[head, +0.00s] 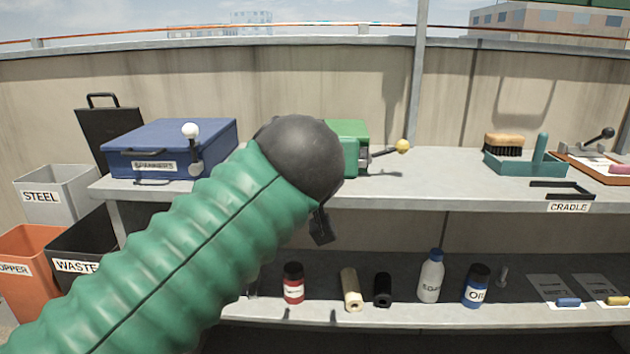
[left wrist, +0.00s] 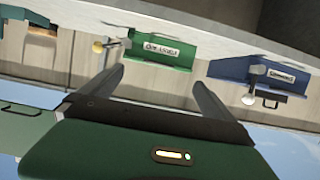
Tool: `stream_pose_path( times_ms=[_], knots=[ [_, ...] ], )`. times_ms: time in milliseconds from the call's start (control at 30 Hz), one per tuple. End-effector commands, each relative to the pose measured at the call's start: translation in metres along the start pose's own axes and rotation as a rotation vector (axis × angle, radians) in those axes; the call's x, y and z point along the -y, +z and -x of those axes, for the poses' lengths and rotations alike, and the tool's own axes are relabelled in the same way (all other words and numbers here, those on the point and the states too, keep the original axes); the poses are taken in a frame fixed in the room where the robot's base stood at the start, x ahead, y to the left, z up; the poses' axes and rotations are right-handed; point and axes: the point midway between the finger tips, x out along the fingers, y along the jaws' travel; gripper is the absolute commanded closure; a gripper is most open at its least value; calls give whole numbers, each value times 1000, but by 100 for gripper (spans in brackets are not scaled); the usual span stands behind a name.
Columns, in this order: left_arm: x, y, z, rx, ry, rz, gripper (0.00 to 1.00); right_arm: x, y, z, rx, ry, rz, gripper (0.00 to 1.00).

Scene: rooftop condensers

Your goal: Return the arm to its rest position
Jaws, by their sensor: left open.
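My left arm, in a ribbed green sleeve (head: 190,255), comes in from the lower left of the head view and reaches up across the shelves. It ends in a dark rounded joint (head: 298,158) in front of the upper shelf. Most of the gripper is hidden behind that joint; only a small dark part shows below it. In the left wrist view the two dark fingers of my left gripper (left wrist: 159,78) stand apart with nothing between them. That view is tilted and roughly upside down. My right gripper is in neither view.
The upper shelf (head: 440,188) holds a blue case (head: 170,148), a green box (head: 351,140) partly behind my arm, and a teal brush holder (head: 525,163). Bottles, including a white one (head: 431,277), stand on the lower shelf. Bins (head: 58,192) stand at left. The upper shelf's middle is clear.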

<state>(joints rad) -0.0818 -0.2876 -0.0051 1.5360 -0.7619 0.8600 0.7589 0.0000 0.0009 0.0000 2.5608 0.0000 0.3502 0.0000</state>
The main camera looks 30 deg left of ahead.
Motion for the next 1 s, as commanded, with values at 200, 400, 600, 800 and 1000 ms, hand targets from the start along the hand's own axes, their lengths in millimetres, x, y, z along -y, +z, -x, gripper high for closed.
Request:
stream_pose_path(
  times_ms=[200, 400, 600, 800, 1000],
  knots=[
    [1, 3, 8, 5, 5, 0, 0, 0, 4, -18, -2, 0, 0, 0],
    [1, 1, 8, 6, 5, 0, 0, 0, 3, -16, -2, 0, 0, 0],
    [1, 1, 8, 5, 5, -1, 0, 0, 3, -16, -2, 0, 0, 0],
    [-25, 39, -20, 129, 54, -102, 0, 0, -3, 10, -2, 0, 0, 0],
    [-63, 195, -55, 500, 216, -313, 0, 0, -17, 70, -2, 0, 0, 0]
  ],
)
